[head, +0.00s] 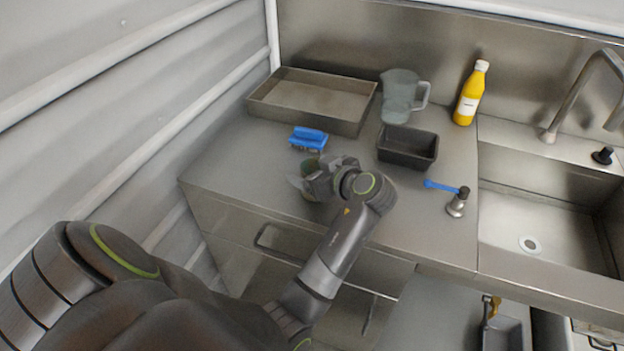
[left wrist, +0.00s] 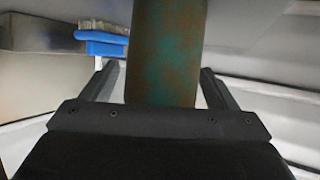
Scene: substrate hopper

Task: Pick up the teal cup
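The teal cup (left wrist: 168,52), mottled teal and rusty brown, stands between the two fingers of my left gripper (left wrist: 160,88) in the left wrist view. A narrow gap shows between the cup and each finger, so the gripper is open around it and not closed on it. The cup's top is cut off by the frame and its lower part is hidden by the gripper body. In the head view my left gripper (head: 308,186) is low over the counter's front left part and hides most of the cup (head: 309,166). My right gripper is not in view.
A blue brush (head: 308,138) lies just behind the cup. A shallow metal tray (head: 310,118), clear jug (head: 400,95), yellow bottle (head: 469,95) and dark bin (head: 407,147) stand further back or right. A blue-handled tool (head: 440,186) and the sink (head: 545,235) are at right.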

